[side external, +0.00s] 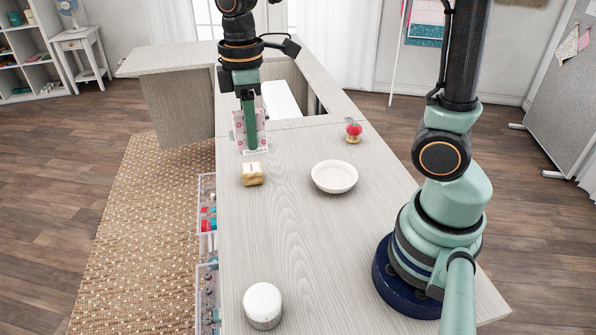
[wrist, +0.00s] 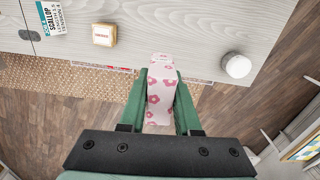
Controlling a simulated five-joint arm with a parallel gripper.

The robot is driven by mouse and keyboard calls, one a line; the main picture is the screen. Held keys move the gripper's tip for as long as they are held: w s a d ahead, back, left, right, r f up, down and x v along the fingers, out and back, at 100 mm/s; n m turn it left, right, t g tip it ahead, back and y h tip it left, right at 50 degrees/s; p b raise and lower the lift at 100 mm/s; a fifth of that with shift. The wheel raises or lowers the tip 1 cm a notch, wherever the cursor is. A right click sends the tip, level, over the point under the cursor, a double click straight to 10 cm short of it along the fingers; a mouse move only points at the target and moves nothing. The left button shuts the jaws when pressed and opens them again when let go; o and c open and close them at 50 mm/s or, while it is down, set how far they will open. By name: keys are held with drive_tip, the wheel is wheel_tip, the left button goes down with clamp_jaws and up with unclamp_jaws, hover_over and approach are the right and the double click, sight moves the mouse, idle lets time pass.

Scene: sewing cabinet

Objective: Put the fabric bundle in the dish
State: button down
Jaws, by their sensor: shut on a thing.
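The fabric bundle (wrist: 160,95), white with pink flowers, is between the two green fingers of my gripper (wrist: 161,74) in the wrist view. My gripper is shut on it. In the side view the bundle (side external: 239,128) shows on both sides of the finger of my gripper (side external: 251,146), near the left edge of the table; its gap to the tabletop is hard to judge. The dish (side external: 334,188), white, round and shallow, stands on the table to the right and nearer the camera. It looks empty. The dish is not in the wrist view.
A tan block (side external: 252,175) sits between my gripper and the front. A white lidded jar (side external: 263,303) stands at the table's near end. A red pincushion (side external: 353,131) stands behind the dish. A printed card (wrist: 52,18) lies on the table. Clear drawers (side external: 208,222) line the left edge.

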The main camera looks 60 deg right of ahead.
drive_tip(key=s+d, duration=0.2)
drive_tip(key=d, duration=0.8)
hover_over(334, 182)
drive_tip(key=shift+m, duration=0.4)
wheel_tip(334, 182, down, 19)
drive_tip(key=shift+f, duration=0.1)
drive_tip(key=shift+f, duration=0.1)
drive_tip(key=c, duration=0.6)
unclamp_jaws()
